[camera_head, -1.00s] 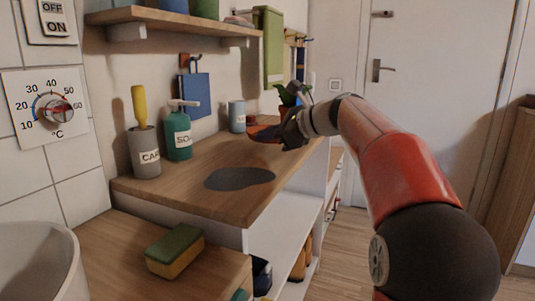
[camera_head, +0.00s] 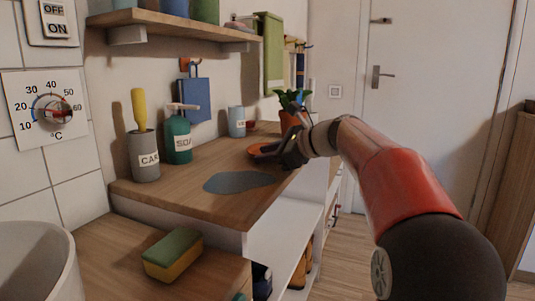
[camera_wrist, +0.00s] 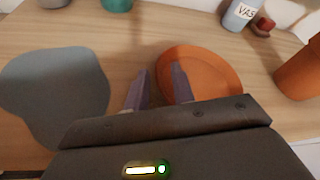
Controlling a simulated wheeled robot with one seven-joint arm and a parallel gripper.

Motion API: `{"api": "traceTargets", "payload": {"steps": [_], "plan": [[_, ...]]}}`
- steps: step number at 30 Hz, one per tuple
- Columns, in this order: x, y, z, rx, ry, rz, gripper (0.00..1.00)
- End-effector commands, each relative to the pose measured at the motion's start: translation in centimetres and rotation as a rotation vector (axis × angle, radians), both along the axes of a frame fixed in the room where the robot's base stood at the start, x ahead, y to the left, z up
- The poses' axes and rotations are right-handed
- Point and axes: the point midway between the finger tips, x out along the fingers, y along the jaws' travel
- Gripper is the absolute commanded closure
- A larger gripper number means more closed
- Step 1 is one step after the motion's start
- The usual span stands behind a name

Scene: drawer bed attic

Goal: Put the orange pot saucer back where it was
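The orange pot saucer (camera_head: 265,150) appears to lie flat on the wooden counter (camera_head: 205,163), in front of the potted plant. In the wrist view, the saucer (camera_wrist: 215,70) shows as a round orange dish. My gripper (camera_wrist: 157,82) is open, its fingers apart. One finger overlaps the saucer's left part and the other is left of the rim, so the rim's edge is between them. In the head view, my gripper (camera_head: 285,155) is at the saucer's right side. The orange plant pot (camera_head: 291,122) stands upright behind it, apart from the saucer.
A grey-blue flat patch (camera_head: 238,182) lies on the counter left of my gripper. A soap bottle (camera_head: 178,140), a grey canister (camera_head: 145,157) and a pale labelled cup (camera_head: 237,122) stand along the wall. A sponge (camera_head: 172,254) lies on the lower surface in front.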

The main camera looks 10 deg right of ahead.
Motion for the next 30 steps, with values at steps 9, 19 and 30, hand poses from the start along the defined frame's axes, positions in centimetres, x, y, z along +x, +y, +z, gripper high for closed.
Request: {"api": "traceTargets", "payload": {"steps": [9, 19, 30], "plan": [[-2.5, -2.7, 1.6, -0.001, -0.001, -0.004, 0.75], [-6.8, -6.9, 3.9, 0.0, -0.001, -0.002, 0.75], [-8.0, -8.0, 4.4, 0.001, 0.0, 0.001, 0.75]]}}
